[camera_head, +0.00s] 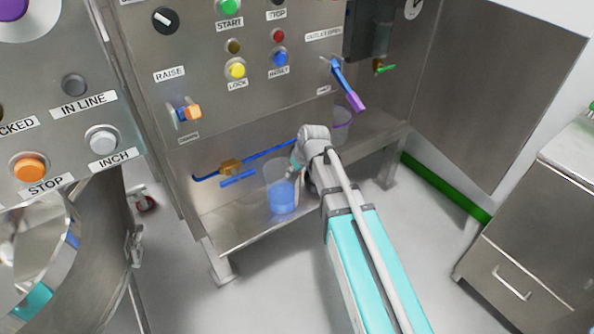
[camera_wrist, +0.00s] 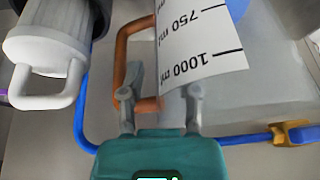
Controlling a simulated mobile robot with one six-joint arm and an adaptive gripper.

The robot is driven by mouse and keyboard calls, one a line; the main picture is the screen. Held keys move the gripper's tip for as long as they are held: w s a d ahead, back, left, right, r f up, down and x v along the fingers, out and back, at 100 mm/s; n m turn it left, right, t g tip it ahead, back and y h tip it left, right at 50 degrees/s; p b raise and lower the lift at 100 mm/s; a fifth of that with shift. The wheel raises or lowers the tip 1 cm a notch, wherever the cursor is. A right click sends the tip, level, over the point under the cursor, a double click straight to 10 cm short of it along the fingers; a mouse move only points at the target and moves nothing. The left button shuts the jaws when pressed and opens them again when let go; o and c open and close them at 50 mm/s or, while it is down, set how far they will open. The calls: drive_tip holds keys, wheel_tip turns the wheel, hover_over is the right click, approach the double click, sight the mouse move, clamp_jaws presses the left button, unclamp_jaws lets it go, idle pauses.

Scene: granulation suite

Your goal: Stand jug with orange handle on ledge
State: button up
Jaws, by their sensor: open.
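The clear jug (camera_head: 283,188) with blue liquid stands upright, seemingly on the metal ledge (camera_head: 232,228) at the foot of the steel machine. In the wrist view the jug's white volume scale (camera_wrist: 195,40) and its orange handle (camera_wrist: 122,65) show. My gripper (camera_wrist: 160,108) is open. Its two fingers lie either side of the lower end of the orange handle, close to the jug wall. In the head view my gripper (camera_head: 297,166) is at the jug's right side, and the handle is mostly hidden. Whether the fingers touch it I cannot tell.
A second clear container (camera_head: 342,127) stands farther back, below a blue lever with a purple end (camera_head: 354,100). A blue pipe with a brass fitting (camera_head: 231,167) runs behind the jug. Ledge to the jug's left is bare. A steel cabinet (camera_head: 530,240) stands right.

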drive_tip(key=shift+r, duration=0.15)
drive_tip(key=p+v, duration=1.1)
drive_tip(key=v, duration=0.1)
idle(0.6)
idle(0.5)
drive_tip(key=s+d+f+m+g+h, duration=0.1)
drive_tip(key=s+d+m+g+h, duration=0.2)
drive_tip(key=s+d+m, duration=0.4)
drive_tip(key=s+d, duration=0.6)
drive_tip(key=d, duration=0.1)
drive_tip(key=shift+d+f+m, duration=0.25)
drive_tip(key=shift+d+m, duration=0.05)
idle(0.5)
